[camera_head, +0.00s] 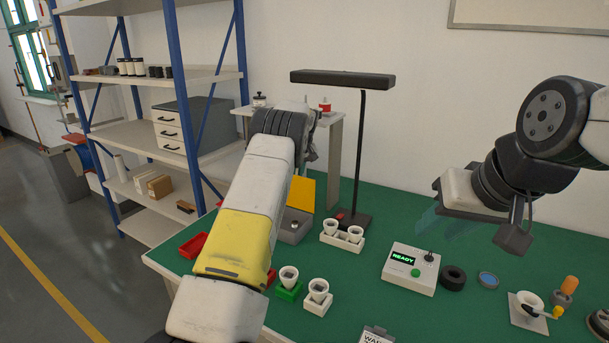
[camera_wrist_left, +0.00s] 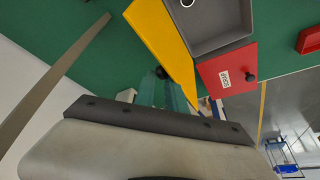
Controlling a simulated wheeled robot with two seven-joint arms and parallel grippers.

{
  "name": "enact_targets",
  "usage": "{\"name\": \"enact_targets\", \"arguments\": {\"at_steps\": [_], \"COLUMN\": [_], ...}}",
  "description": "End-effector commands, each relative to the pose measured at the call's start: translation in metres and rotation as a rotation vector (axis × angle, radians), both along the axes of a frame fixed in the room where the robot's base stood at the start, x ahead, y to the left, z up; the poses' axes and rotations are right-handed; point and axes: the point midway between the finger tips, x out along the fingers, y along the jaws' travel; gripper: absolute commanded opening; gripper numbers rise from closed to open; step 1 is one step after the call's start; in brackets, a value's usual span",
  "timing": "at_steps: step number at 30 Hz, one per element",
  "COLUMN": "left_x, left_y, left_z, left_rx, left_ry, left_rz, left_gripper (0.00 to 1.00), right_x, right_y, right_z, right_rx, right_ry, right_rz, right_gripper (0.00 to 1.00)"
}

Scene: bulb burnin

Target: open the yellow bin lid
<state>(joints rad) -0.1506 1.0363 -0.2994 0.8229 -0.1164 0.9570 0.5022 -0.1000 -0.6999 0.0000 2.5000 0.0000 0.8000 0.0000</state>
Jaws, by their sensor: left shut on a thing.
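The yellow lid (camera_head: 301,192) stands raised at the grey bin (camera_head: 294,234), partly hidden behind my left arm in the head view. In the left wrist view, the yellow lid (camera_wrist_left: 160,32) is swung away from the grey bin's opening, whose interior (camera_wrist_left: 215,28) shows. My left gripper (camera_wrist_left: 164,84) is shut on the lid's dark knob (camera_wrist_left: 161,72).
A red lid labelled SCRAP (camera_wrist_left: 228,72) lies on the bin's other side. A lamp (camera_head: 357,150) stands behind. White cups in holders (camera_head: 342,235), a tester reading READY (camera_head: 411,268) and a black ring (camera_head: 453,278) occupy the green table (camera_head: 385,215). Blue-posted shelving (camera_head: 150,130) stands left.

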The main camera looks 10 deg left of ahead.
Motion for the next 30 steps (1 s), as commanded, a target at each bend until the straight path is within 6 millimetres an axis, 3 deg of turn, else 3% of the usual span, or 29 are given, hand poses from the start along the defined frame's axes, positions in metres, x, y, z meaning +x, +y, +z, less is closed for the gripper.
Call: {"name": "enact_targets", "arguments": {"at_steps": [1, 23, 24, 27, 28, 30], "left_x": [0.0054, 0.0109, 0.0109, 0.0105, 0.0104, 0.0103], "left_y": [-0.0224, -0.0250, -0.0250, -0.0246, -0.0243, -0.0236], "left_z": [-0.0145, -0.0198, -0.0199, -0.0204, -0.0205, -0.0206], "left_rx": [-0.034, -0.036, -0.036, -0.037, -0.036, -0.037], "left_ry": [-0.007, -0.004, -0.004, -0.003, -0.002, -0.002], "left_rz": [-0.015, -0.012, -0.012, -0.011, -0.011, -0.010], "left_gripper": [0.00, 0.00, 0.16, 0.36, 0.41, 0.41], "right_x": [0.0000, 0.0000, 0.0000, 0.0000, 0.0000, 0.0000], "right_y": [0.0000, 0.0000, 0.0000, 0.0000, 0.0000, 0.0000], "right_z": [0.0000, 0.0000, 0.0000, 0.0000, 0.0000, 0.0000], "right_rx": [0.000, 0.000, 0.000, 0.000, 0.000, 0.000], "right_ry": [0.000, 0.000, 0.000, 0.000, 0.000, 0.000], "right_rz": [0.000, 0.000, 0.000, 0.000, 0.000, 0.000], "right_gripper": [0.36, 0.36, 0.36, 0.36, 0.36, 0.36]}}
